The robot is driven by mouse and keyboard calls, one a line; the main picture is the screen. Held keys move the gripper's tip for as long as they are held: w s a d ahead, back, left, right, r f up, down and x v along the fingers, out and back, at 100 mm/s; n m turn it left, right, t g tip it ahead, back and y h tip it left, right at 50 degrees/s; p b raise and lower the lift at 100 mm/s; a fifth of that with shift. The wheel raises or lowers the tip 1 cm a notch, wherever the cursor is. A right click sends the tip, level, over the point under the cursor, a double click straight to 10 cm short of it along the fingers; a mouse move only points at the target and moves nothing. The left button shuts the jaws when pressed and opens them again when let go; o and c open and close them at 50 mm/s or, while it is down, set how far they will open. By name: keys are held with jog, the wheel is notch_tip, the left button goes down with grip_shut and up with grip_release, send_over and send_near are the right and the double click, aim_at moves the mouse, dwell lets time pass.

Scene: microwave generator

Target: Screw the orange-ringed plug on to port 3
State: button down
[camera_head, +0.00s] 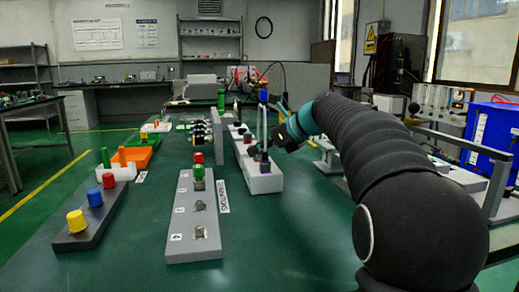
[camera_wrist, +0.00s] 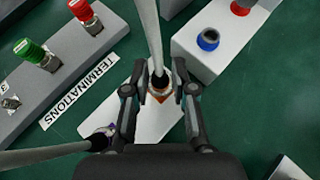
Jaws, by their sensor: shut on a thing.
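My gripper (camera_wrist: 160,88) is shut on the orange-ringed plug (camera_wrist: 160,93), over a white block (camera_wrist: 145,125). A pale cable or rod rises from the plug. I cannot tell whether the plug still touches the block. In the head view my gripper (camera_head: 268,146) is above the white block (camera_head: 264,180), right of the grey terminations bar (camera_head: 193,253). Port 3 (camera_head: 198,206) is a bare metal connector on that bar; it also shows at the left edge of the wrist view (camera_wrist: 11,102). A purple-ringed plug (camera_wrist: 104,134) is on the block's near end.
Green (camera_wrist: 28,49) and red (camera_wrist: 81,9) caps cover other ports on the bar. A dark bar with yellow (camera_head: 76,221), blue and red caps is at left. Another white block (camera_wrist: 222,50) has a blue-ringed fitting. Green table shows between the bars.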

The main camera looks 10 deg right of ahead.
jog(key=shift+r, duration=0.25)
jog(key=shift+r+p, duration=2)
jog(key=shift+p, duration=0.7)
jog(key=shift+s, duration=0.1)
jog(key=shift+s+a+f+b, duration=0.1)
jog(key=shift+s+a+b, duration=0.35)
jog(key=shift+s+a, duration=1.3)
jog(key=shift+s, duration=0.1)
jog(key=shift+s+a, duration=1.6)
jog(key=shift+s, duration=0.15)
jog(key=shift+s+a, duration=1.7)
jog(key=shift+s, duration=0.15)
